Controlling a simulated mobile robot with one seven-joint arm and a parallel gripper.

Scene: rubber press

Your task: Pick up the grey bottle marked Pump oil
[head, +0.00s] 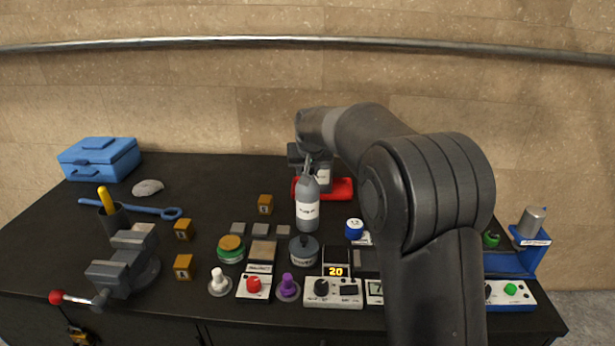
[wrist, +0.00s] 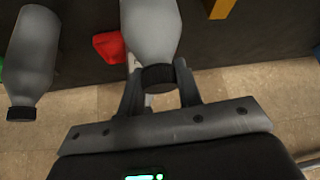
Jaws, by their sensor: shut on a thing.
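A grey bottle (head: 307,212) with a white label stands upright near the middle of the bench in the head view. Its small lettering looks like Pump oil. My gripper (head: 308,168) is at its top, shut on it. In the wrist view the bottle (wrist: 152,28) and its black cap (wrist: 158,77) are between the two fingers (wrist: 160,92). I cannot tell whether its base touches the bench. A second grey bottle (wrist: 32,55) is to the left in the wrist view; in the head view its white label (head: 322,177) shows partly behind.
A red tray (head: 342,189) lies behind the bottle. A dark round jar (head: 304,250) is just in front, with a display box (head: 333,292) nearer. A wooden cube (head: 265,204) is to the left.

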